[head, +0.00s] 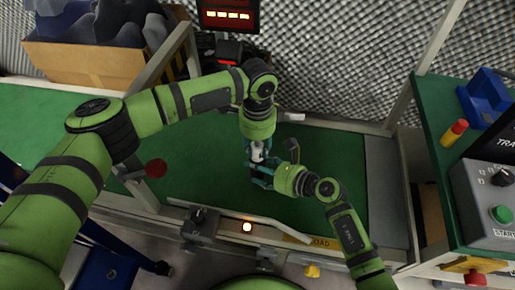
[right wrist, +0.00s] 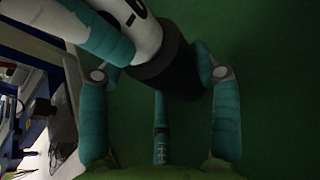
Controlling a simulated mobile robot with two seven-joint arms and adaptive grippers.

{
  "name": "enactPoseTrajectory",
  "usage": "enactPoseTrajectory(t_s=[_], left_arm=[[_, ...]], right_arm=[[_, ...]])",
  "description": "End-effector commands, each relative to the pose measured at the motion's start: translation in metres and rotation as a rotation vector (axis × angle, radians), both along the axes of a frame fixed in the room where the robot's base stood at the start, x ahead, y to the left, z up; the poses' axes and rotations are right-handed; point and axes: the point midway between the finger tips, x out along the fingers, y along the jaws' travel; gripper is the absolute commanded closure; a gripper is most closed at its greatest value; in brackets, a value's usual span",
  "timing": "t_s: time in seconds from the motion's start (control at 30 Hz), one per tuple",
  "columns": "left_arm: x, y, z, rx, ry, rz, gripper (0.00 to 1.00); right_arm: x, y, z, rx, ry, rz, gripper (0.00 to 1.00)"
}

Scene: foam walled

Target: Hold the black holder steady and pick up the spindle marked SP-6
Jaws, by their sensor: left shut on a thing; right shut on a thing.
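A white spindle (right wrist: 143,32) with partly visible black marks stands in the black holder (right wrist: 172,72) in the right wrist view; I cannot read the full mark. Teal fingers of my left gripper (right wrist: 98,32) lie against the spindle from above. My right gripper (right wrist: 155,74) has its teal fingers around the black holder, low on the green surface. In the head view my left gripper (head: 257,158) points down over the green belt, and my right gripper (head: 266,178) meets it from the lower right. The holder is mostly hidden there by the fingers.
The green belt (head: 200,160) is clear around the grippers.

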Motion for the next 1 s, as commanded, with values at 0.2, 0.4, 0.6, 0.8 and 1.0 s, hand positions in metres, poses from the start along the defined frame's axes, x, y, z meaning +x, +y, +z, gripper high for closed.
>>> enactPoseTrajectory(t_s=[0.2,0.4,0.6,0.8,1.0], left_arm=[[0.002,-0.001,0.042,-0.006,-0.007,-0.001,1.0],[0.001,-0.001,0.079,-0.005,-0.005,0.0,1.0],[0.001,-0.001,0.096,-0.003,-0.003,0.0,1.0],[0.001,-0.001,0.098,-0.003,-0.003,0.0,1.0],[0.001,-0.001,0.098,-0.003,-0.003,0.0,1.0]], right_arm=[[-0.001,-0.001,-0.002,-0.003,0.003,0.0,0.73],[-0.001,-0.001,-0.002,-0.003,0.003,0.0,0.73],[-0.001,-0.001,-0.002,-0.003,0.003,0.0,0.73],[-0.001,0.0,-0.002,-0.003,0.002,0.0,0.73],[0.0,-0.001,-0.002,-0.003,0.002,0.0,0.09]])
